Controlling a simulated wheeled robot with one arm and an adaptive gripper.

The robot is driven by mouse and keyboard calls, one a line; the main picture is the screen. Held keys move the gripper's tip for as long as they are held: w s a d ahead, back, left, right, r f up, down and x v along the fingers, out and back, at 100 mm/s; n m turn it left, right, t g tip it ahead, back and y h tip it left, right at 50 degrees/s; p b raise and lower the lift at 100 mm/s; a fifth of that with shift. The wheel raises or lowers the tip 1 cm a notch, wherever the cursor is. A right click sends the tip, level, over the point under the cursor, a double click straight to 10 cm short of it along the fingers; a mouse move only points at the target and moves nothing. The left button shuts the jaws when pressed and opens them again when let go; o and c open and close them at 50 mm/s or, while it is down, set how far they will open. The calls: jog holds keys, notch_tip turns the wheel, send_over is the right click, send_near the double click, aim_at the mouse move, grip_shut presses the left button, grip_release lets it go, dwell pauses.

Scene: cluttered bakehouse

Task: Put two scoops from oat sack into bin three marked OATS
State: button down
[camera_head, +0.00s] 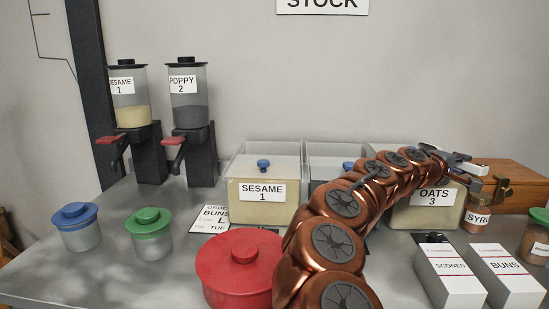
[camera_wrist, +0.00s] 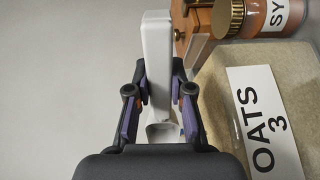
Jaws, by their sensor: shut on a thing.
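The bin marked OATS 3 (camera_head: 425,219) stands at the back right of the counter, partly behind my arm. It looks clear-walled with pale tan contents. In the wrist view the bin (camera_wrist: 222,92) is at the right, with its label tilted. My gripper (camera_head: 458,160) is above the bin's right part in the head view. In the wrist view my gripper (camera_wrist: 158,75) is shut on a white scoop (camera_wrist: 157,45), with its long flat part between the fingers. Whether the scoop holds oats cannot be told. No oat sack is in view.
A SYRUP jar (camera_head: 477,214) and a wooden box (camera_head: 515,184) stand right of the bin. SCONES (camera_head: 450,276) and BUNS (camera_head: 507,274) cartons stand in front. The SESAME 1 bin (camera_head: 250,215) and a red lidded pot (camera_head: 235,272) are left of my arm.

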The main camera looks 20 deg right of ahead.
jog(key=shift+d+r+y+p, duration=0.1)
jog(key=shift+r+y+p, duration=0.4)
jog(key=shift+p, duration=1)
jog(key=shift+d+f+y+p, duration=0.15)
jog(key=shift+y+p, duration=0.45)
jog(key=shift+p, duration=0.8)
